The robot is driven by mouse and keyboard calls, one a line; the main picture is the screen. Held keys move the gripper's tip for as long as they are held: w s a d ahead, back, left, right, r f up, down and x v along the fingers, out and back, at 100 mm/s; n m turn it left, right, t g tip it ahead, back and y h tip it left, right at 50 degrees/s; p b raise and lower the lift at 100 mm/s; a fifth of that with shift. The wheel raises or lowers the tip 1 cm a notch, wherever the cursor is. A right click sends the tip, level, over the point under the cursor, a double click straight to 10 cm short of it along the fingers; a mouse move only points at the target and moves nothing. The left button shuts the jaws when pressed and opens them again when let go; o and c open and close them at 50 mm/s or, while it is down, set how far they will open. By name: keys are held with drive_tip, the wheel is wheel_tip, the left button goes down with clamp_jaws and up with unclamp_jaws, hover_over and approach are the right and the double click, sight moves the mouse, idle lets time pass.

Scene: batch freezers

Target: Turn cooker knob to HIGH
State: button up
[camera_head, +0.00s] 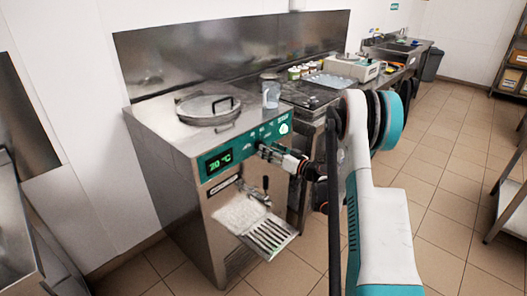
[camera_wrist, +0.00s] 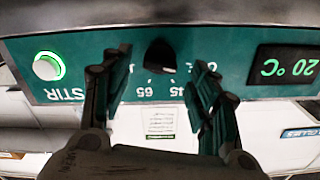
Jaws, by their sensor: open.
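The black knob (camera_wrist: 160,55) sits on the teal control panel (camera_wrist: 95,60) of the steel cooker (camera_head: 165,150). The wrist view shows the panel upside down, with the marks 45 and 65 by the knob; the HIGH mark cannot be made out. My gripper (camera_wrist: 163,68) is open, one finger on each side of the knob, with gaps visible to both. In the head view my gripper (camera_head: 264,150) points at the panel's right part and hides the knob. The green display (camera_head: 219,162) reads 20 °C.
A round lit button (camera_wrist: 48,66) labelled STIR is beside the knob. A lidded opening (camera_head: 208,108) is on the cooker's top. A tap lever (camera_head: 265,187) and drip tray (camera_head: 270,236) are below the panel. A counter (camera_head: 310,95) with containers stands behind. Tiled floor is open at right.

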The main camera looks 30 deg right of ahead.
drive_tip(key=shift+b+x, duration=0.4)
drive_tip(key=shift+x, duration=1.55)
drive_tip(key=shift+c, duration=0.6)
drive_tip(key=c, duration=0.9)
